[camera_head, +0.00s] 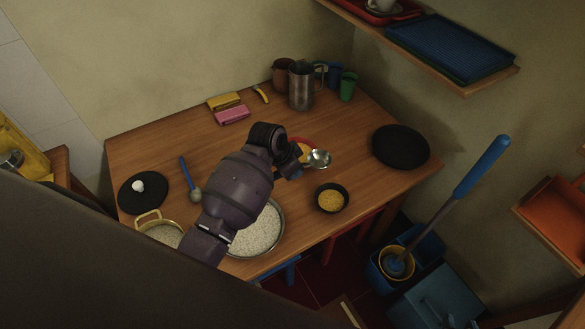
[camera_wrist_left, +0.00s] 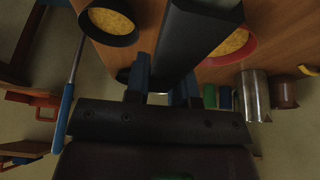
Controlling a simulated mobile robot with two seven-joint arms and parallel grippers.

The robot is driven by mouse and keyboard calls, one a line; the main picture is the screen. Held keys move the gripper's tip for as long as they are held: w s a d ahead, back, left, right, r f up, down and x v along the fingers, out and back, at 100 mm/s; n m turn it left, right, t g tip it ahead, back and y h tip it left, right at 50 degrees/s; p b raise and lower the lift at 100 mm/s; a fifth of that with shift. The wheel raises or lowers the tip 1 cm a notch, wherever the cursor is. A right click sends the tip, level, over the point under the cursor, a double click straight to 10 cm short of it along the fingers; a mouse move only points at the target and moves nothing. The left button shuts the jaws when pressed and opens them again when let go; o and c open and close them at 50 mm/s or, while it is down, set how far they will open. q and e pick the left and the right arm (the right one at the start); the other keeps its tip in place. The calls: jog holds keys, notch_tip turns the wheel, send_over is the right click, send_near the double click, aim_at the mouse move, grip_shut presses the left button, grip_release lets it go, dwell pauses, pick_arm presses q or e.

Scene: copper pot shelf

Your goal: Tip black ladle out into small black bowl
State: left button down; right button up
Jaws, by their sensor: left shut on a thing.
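My left gripper (camera_head: 292,174) is over the table and shut on the black ladle's handle. The ladle's silvery bowl (camera_head: 319,159) points right, above the table; what it holds I cannot tell. In the left wrist view the thick black handle (camera_wrist_left: 190,45) passes between the blue fingers (camera_wrist_left: 163,90), which hide most of the ladle's bowl. The small black bowl (camera_head: 345,200), with yellow grains in it, stands upright in front and right of the gripper; it also shows in the left wrist view (camera_wrist_left: 108,40). My right gripper is not in view.
A red bowl (camera_head: 311,144) of yellow grains is partly behind my gripper. A large pan of white grains (camera_head: 258,232) stands under my arm. A black plate (camera_head: 400,146) lies right. Cups and a metal jug (camera_head: 301,88) stand at the back. Clear wood surrounds the small bowl.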

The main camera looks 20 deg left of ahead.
pick_arm(q)
jog(key=shift+r, duration=3)
